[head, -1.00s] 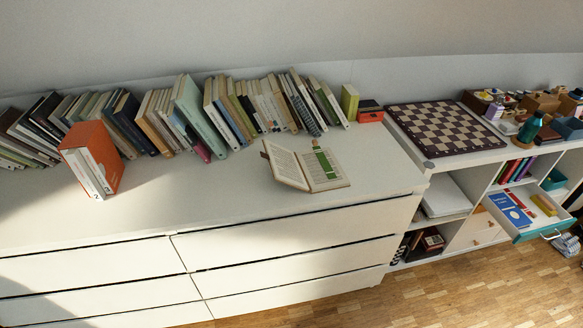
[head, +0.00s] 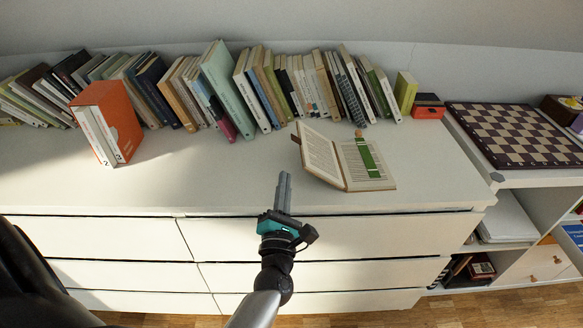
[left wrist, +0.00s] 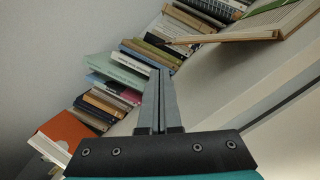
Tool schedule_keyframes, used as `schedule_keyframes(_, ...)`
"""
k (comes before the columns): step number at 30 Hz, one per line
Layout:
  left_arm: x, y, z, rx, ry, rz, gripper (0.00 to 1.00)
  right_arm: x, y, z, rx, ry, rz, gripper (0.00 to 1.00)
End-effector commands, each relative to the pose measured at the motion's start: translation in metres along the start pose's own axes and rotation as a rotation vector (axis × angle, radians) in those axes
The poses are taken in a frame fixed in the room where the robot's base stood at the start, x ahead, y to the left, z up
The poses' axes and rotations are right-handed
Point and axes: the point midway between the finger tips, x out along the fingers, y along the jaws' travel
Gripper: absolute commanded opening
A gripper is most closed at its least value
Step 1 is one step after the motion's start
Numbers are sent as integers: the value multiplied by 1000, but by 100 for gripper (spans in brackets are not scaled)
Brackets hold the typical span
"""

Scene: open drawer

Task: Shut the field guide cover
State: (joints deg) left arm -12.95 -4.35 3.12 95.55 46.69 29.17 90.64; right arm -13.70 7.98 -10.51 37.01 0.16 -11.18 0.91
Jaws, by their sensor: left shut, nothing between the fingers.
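The field guide (head: 365,172) lies open on top of the white dresser, with a green strip on its right page. Its cover and left pages (head: 318,157) stand tilted up on the left side. It also shows in the left wrist view (left wrist: 250,36) at the upper right, seen from low down. My left gripper (head: 283,178) is shut and empty, to the left of the book and apart from it, near the dresser's front edge. Its closed fingers (left wrist: 160,80) also show in the left wrist view. My right gripper is not in view.
A row of leaning books (head: 220,90) lines the back of the dresser. An orange slipcase (head: 124,115) stands at the left. A chessboard (head: 515,135) lies on the lower shelf unit at the right. The dresser top (head: 210,180) is clear between slipcase and field guide.

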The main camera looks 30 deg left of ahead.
Motion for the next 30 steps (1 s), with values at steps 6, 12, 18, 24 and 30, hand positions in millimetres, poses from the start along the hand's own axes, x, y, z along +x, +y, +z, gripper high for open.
schedule_keyframes(6, 34, 0, 1, 3, -3, 2, 0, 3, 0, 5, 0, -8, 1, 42)
schedule_keyframes(12, 66, -1, 1, 5, -3, -1, 0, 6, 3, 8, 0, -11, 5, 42)
schedule_keyframes(18, 86, -2, 0, 6, -2, -4, 0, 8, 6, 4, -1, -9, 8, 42)
schedule_keyframes(24, 92, -1, 0, 6, -2, -4, 0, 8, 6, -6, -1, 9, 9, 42)
schedule_keyframes(30, 92, -1, 0, 6, -2, -4, 0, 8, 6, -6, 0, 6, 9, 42)
